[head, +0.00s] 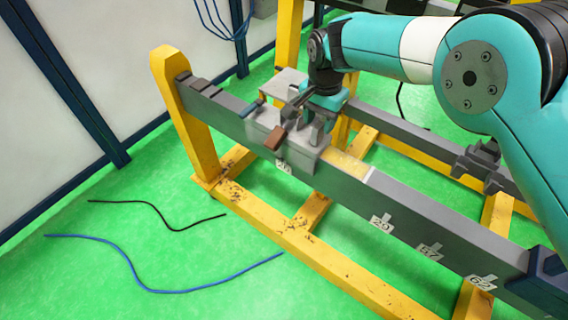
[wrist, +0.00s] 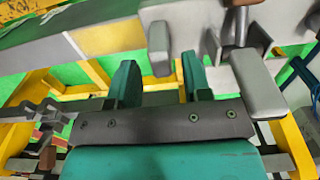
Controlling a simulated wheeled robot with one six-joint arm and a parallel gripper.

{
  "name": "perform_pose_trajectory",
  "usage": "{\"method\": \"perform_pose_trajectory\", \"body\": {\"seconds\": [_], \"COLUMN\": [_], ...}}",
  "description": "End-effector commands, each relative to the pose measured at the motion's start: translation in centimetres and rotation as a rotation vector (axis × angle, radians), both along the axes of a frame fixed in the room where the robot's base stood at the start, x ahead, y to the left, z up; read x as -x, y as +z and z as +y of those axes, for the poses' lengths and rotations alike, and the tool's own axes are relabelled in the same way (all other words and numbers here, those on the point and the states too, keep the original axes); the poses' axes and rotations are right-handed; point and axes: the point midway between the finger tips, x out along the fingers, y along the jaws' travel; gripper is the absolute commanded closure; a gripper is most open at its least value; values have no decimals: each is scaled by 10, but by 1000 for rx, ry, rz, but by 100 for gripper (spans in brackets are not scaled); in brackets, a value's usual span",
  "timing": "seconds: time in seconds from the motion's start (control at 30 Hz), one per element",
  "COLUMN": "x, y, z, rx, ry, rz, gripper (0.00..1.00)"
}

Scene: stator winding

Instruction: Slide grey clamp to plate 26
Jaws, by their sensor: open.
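The grey clamp (head: 290,135) sits astride the near grey rail (head: 350,188), towards its left end. It has a brown-tipped lever and a blue-tipped one. A number plate (head: 283,165) on the rail's side lies at the clamp's lower edge; its number is partly covered and I cannot read it surely. My gripper (head: 322,112) is at the clamp's far right side, its tips partly hidden by the clamp. In the wrist view my gripper (wrist: 158,82) has its two teal fingers apart, with an upright grey part of the clamp (wrist: 158,45) just beyond the gap. I cannot tell whether they touch.
More plates sit rightward along the rail: one like 29 (head: 381,223), 57 (head: 430,251) and 62 (head: 481,282). A yellow patch (head: 346,166) lies right of the clamp. A second rail (head: 415,135) runs behind. Yellow frame legs and loose cables are below.

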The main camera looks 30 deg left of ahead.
Motion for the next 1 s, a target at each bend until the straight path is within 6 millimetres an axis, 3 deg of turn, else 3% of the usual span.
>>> {"method": "perform_pose_trajectory", "body": {"seconds": [0.03,0.5,1.0], "x": [0,0,0], "y": [11,67,66], "z": [0,0,0], "rx": [-1,0,0], "ry": [0,0,0], "rz": [-1,0,0], "gripper": [55,55,55]}}
